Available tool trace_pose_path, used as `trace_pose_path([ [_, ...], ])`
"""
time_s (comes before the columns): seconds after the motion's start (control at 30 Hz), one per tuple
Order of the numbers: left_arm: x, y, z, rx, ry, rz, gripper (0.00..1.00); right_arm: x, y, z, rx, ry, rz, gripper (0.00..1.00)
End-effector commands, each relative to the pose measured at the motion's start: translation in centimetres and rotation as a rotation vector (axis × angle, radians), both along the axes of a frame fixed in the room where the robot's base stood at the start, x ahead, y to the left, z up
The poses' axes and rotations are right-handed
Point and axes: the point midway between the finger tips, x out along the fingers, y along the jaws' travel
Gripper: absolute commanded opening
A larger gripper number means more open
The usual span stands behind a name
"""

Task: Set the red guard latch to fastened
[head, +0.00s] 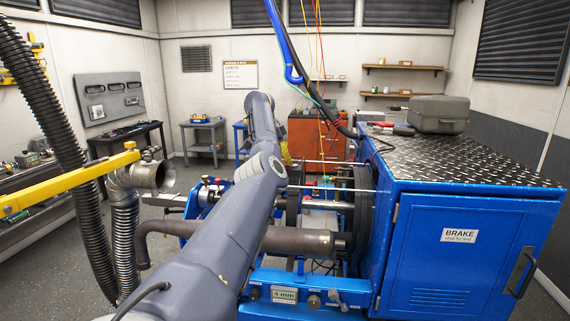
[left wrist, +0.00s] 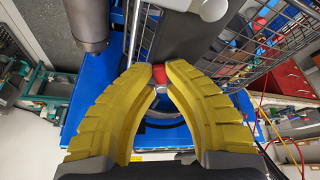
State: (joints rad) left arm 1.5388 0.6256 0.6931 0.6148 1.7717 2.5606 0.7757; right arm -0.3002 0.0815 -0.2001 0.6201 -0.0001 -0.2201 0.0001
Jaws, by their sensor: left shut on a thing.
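The red guard latch (left wrist: 160,74) shows in the left wrist view as a small red piece between my fingertips. A pale round part sits just below it. My left gripper (left wrist: 157,72) has its two yellow fingers closed in on the red piece from both sides. In the head view my left arm reaches over the engine stand, and only a bit of the yellow gripper (head: 287,157) shows behind it. The latch is hidden there, and I cannot tell its setting. My right gripper is in neither view.
The blue brake cabinet (head: 459,258) with a tread-plate top stands at the right. A brown exhaust pipe (head: 295,240) crosses in front of the stand. A yellow bar (head: 70,180) and dark hose (head: 60,130) are at the left. A wire mesh guard (left wrist: 265,45) is close to the gripper.

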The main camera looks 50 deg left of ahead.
Motion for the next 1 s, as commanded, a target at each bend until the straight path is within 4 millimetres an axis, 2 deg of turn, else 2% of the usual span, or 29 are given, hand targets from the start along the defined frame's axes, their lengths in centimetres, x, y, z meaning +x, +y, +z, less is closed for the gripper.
trace_pose_path([
  [0.5, 0.06, 0.72, -0.23, 0.0, 0.006, -0.14, 0.0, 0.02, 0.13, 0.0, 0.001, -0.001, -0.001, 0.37],
  [0.97, 0.24, 0.6, -0.18, 0.005, 0.003, -0.158, 0.0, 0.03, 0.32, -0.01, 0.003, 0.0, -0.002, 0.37],
  [1.0, 0.24, 0.58, -0.17, 0.005, 0.003, -0.158, 0.14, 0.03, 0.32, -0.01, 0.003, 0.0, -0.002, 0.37],
])
